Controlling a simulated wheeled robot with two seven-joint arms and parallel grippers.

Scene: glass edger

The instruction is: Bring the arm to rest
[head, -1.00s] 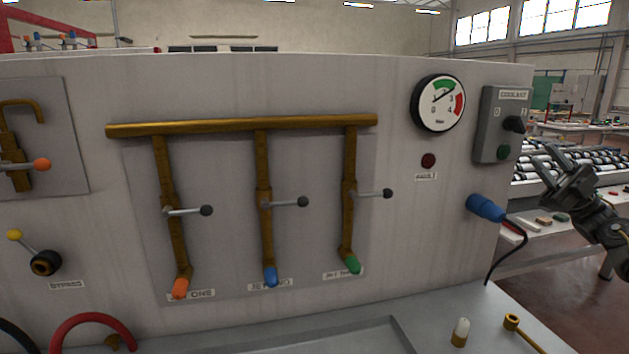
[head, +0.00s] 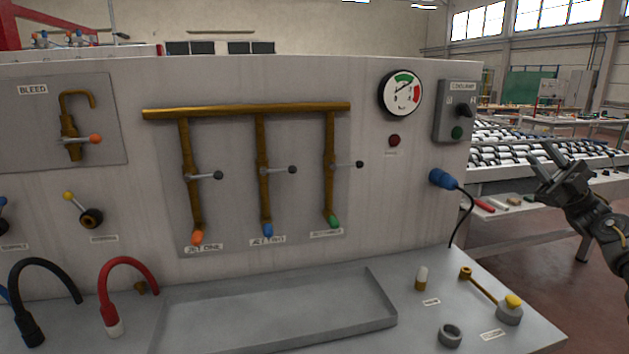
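My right gripper (head: 544,159) is at the right side of the head view, to the right of the machine's front panel (head: 370,220). Its two dark fingers point up and to the left with a gap between them, and nothing is held. It is apart from the panel and the blue plug (head: 443,179). My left gripper is not in view.
The panel carries three jet valves under a brass pipe (head: 245,111), a gauge (head: 401,93) and a coolant switch box (head: 455,112). Below is a ledge with a shallow tray (head: 381,318), a red hose (head: 128,262) and small parts. A roller conveyor (head: 490,150) stands behind the gripper.

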